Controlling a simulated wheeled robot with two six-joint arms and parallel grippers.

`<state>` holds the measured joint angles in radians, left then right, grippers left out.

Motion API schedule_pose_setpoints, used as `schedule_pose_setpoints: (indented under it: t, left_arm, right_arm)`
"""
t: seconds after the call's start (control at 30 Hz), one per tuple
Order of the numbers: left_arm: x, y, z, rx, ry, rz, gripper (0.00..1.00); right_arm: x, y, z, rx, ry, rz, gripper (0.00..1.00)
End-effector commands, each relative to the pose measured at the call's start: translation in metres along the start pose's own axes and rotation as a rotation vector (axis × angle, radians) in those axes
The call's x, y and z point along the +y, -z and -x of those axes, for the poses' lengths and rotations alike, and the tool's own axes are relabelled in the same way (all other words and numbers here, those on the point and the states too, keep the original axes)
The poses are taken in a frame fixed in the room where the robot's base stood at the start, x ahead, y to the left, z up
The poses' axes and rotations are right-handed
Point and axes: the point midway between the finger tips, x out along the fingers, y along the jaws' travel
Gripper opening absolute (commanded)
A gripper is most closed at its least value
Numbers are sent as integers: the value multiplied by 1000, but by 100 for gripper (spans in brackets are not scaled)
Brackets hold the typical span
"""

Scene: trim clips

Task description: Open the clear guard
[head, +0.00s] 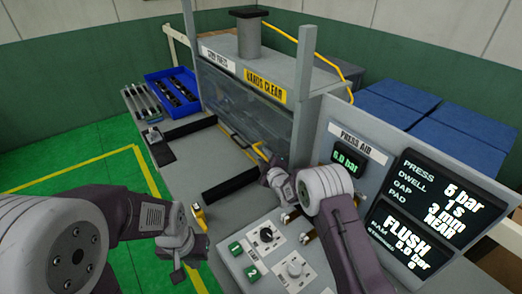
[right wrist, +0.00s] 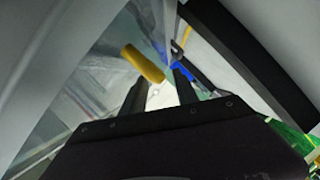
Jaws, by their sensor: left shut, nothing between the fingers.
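The clear guard (head: 243,108) is a see-through panel on the front of the grey press, under the "HANDS CLEAR" sign; it looks down and closed. A yellow bar (head: 259,151) shows at its lower edge, and also in the right wrist view (right wrist: 144,64). My right gripper (head: 266,172) is close in front of that edge. In the right wrist view its two dark fingers (right wrist: 160,92) are apart, with the yellow bar's end just beyond them; contact cannot be told. My left gripper (head: 178,268) is shut and empty, low at the bench's front left.
A control panel (head: 266,262) with knobs and green labels stands in front, and display screens (head: 420,215) are at right. A blue tray (head: 172,90) of dark parts and a grey rack (head: 144,103) are at left. Black rails (head: 231,185) cross the bench.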

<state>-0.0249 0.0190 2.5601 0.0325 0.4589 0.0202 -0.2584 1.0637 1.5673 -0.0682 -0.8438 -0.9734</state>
Motion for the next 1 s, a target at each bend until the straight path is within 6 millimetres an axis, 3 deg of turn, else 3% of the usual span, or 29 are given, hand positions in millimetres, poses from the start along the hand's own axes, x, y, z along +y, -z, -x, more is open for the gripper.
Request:
schedule_pose_setpoints:
  t: [0.2,0.57,0.6,0.73,1.0]
  left_arm:
    - [0,0,5,0,0,0,0]
    - [0,1,5,0,0,0,0]
    - [0,1,5,0,0,0,0]
    - [0,1,5,0,0,0,0]
    - [0,1,5,0,0,0,0]
  right_arm:
    - [0,0,-27,1,-1,0,36]
    - [0,0,-34,-1,0,-1,36]
    - [0,0,-34,-1,0,-1,33]
    - [0,0,-34,-1,0,-1,0]
    - [-1,0,-34,-1,1,0,0]
